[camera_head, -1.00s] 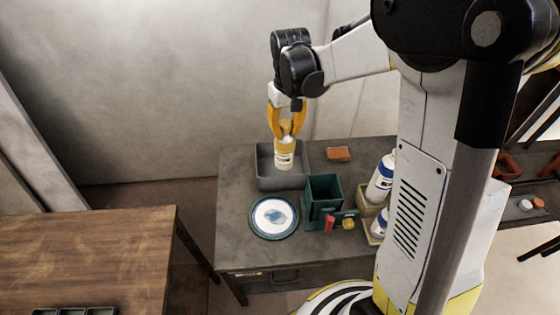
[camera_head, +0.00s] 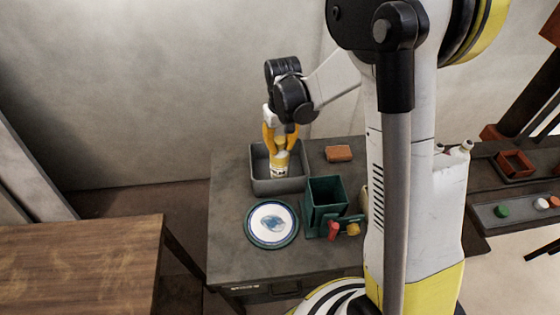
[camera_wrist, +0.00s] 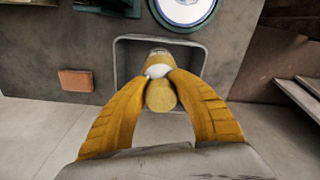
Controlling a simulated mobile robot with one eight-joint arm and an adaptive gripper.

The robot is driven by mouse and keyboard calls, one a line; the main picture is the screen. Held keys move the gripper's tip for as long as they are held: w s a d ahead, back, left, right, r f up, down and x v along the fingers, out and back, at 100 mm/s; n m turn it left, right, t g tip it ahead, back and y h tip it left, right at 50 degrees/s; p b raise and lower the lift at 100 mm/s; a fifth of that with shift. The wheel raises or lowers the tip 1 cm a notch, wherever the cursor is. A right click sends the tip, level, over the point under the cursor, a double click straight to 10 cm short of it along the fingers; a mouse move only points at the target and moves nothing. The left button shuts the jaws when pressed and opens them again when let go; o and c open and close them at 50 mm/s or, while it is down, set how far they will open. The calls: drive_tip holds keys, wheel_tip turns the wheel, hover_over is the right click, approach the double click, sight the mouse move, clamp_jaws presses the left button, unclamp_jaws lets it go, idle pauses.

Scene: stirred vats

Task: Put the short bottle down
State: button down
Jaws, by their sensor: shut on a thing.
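The short bottle (camera_head: 279,165) has a yellow top and a pale label. My gripper (camera_head: 280,148) has its yellow fingers shut around its upper part and holds it upright. In the head view the bottle is over or inside the grey bin (camera_head: 277,186) at the back of the dark table. The wrist view shows the bottle (camera_wrist: 160,92) between both fingertips, in front of the bin's opening (camera_wrist: 120,62). Whether the bottle's base touches the bin floor cannot be told.
A white and blue plate (camera_head: 271,223) lies in front of the bin. A green box (camera_head: 325,198) stands to its right, with red and yellow items beside it. An orange block (camera_head: 338,153) lies right of the bin. A wooden table (camera_head: 85,265) is at left.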

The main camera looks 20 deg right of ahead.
sight(280, 156)
drive_tip(key=shift+f+b, duration=0.65)
drive_tip(key=shift+f, duration=1.55)
drive_tip(key=c, duration=1.2)
unclamp_jaws()
wheel_tip(280, 156, up, 12)
drive_tip(key=p, duration=0.3)
drive_tip(key=shift+s+d+p, duration=0.1)
drive_tip(key=shift+s+p, duration=0.05)
drive_tip(key=shift+p, duration=0.25)
drive_tip(key=s+r+t, duration=0.2)
drive_tip(key=s+r, duration=0.2)
drive_tip(key=s, duration=0.2)
drive_tip(key=s+r+t, duration=0.2)
drive_tip(key=s+r, duration=0.2)
drive_tip(key=s, duration=0.2)
drive_tip(key=s+r+m+t, duration=0.1)
drive_tip(key=s+r+t, duration=0.2)
drive_tip(key=s, duration=0.3)
drive_tip(key=shift+v, duration=0.85)
